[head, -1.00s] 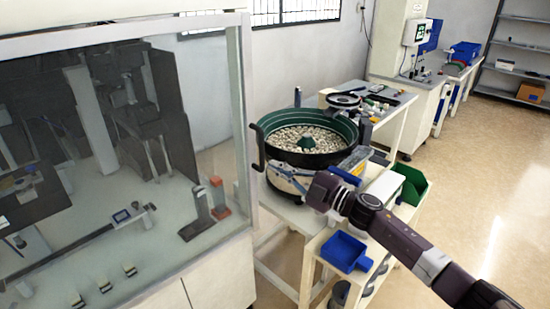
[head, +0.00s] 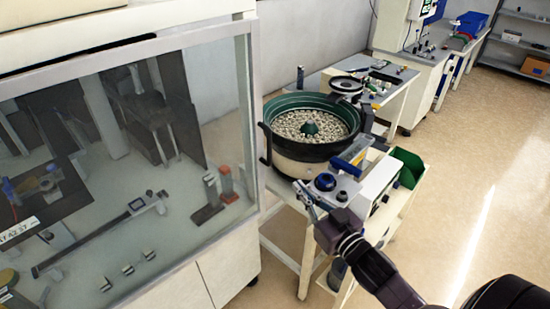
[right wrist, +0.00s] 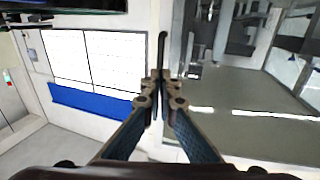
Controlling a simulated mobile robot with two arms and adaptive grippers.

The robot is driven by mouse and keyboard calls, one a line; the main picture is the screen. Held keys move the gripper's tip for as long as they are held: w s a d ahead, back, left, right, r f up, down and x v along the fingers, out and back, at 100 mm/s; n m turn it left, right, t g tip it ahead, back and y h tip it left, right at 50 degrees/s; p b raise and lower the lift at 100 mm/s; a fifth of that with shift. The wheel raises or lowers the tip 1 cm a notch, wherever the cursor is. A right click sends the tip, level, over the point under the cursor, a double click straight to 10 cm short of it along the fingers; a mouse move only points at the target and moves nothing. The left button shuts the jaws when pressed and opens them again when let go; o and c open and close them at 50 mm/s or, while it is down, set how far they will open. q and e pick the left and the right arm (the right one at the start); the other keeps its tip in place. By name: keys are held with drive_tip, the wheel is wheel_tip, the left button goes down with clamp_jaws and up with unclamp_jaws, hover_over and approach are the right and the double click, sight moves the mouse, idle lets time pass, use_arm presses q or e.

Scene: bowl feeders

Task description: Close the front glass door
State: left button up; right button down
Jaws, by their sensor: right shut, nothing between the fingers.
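The front glass door (head: 140,150) fills the left of the head view, with a pale frame around a clear pane. A dark gap shows above part of its top edge; I cannot tell how far ajar it stands. A black hooked handle (head: 266,147) is at its right edge. My right gripper (head: 304,191) is shut and empty, below and right of the handle, in front of the bowl feeder. In the right wrist view the closed fingertips (right wrist: 157,82) point toward the dark handle (right wrist: 161,48); contact is unclear. My left gripper is not in view.
A green-rimmed bowl feeder (head: 310,132) full of small parts stands right of the door, close behind my right gripper. A green bin (head: 409,167) is beside it. Behind the pane are a rail and several small parts. Open floor (head: 455,210) lies at right.

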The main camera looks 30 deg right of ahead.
sight(271, 157)
drive_tip(key=w+p, duration=0.1)
drive_tip(key=w, duration=0.3)
drive_tip(key=w+p, duration=0.1)
drive_tip(key=w, duration=0.3)
drive_tip(key=w+a+p, duration=0.1)
drive_tip(key=w, duration=0.4)
drive_tip(key=shift+p, duration=0.4)
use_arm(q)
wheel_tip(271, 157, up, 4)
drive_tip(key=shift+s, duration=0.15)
